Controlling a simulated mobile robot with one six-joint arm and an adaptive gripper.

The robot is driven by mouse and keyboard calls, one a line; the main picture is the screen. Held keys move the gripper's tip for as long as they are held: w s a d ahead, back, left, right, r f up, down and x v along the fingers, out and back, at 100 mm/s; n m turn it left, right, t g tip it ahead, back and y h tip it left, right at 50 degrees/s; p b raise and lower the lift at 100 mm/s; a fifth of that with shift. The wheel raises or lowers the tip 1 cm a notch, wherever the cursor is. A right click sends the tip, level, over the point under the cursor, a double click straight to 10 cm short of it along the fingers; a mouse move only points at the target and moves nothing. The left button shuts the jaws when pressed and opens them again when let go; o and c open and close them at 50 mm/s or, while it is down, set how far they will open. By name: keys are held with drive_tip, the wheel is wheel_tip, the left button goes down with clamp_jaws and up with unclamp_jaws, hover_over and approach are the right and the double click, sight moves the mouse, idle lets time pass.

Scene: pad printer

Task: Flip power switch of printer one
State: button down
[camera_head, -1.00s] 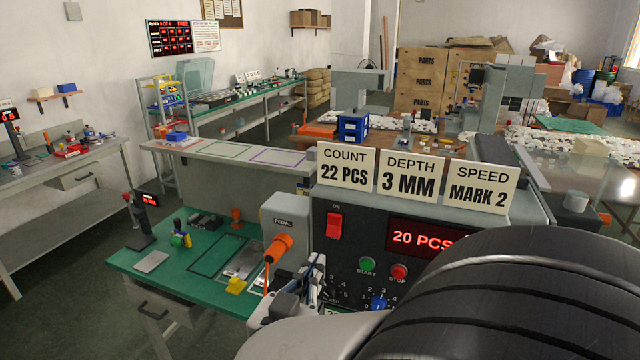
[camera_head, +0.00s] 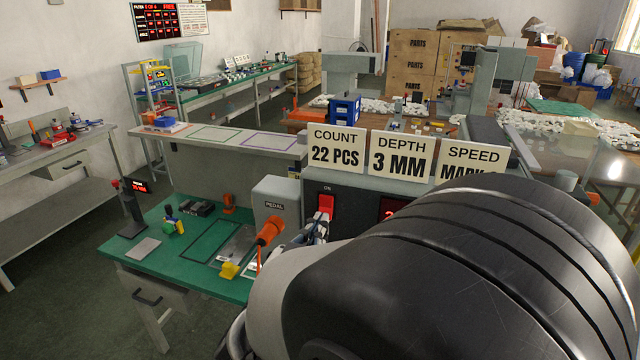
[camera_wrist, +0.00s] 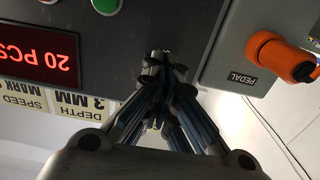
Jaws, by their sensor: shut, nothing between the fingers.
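The red power switch (camera_head: 325,206) is on the dark front panel of the printer (camera_head: 352,207), under an "ON" label, in the head view. My gripper (camera_head: 318,229) is shut and empty, with its fingertips at the lower part of the switch, partly covering it. I cannot tell whether they touch it. In the wrist view my shut fingers (camera_wrist: 160,62) point at the panel (camera_wrist: 130,45) and hide the switch. The red display (camera_wrist: 43,50) reads "20 PCS", upside down there.
A grey pedal box (camera_head: 277,196) with an orange plug (camera_head: 270,231) is just left of the switch. Signs (camera_head: 335,151) stand on top of the printer. A green bench (camera_head: 180,262) with small parts is to the left. My arm covers the panel's right side.

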drive_tip(key=shift+w+d, duration=0.1)
drive_tip(key=shift+w, duration=0.1)
drive_tip(key=shift+w+d, duration=0.1)
drive_tip(key=shift+w, duration=0.35)
drive_tip(key=v, duration=1.1)
drive_tip(key=shift+s, duration=0.3)
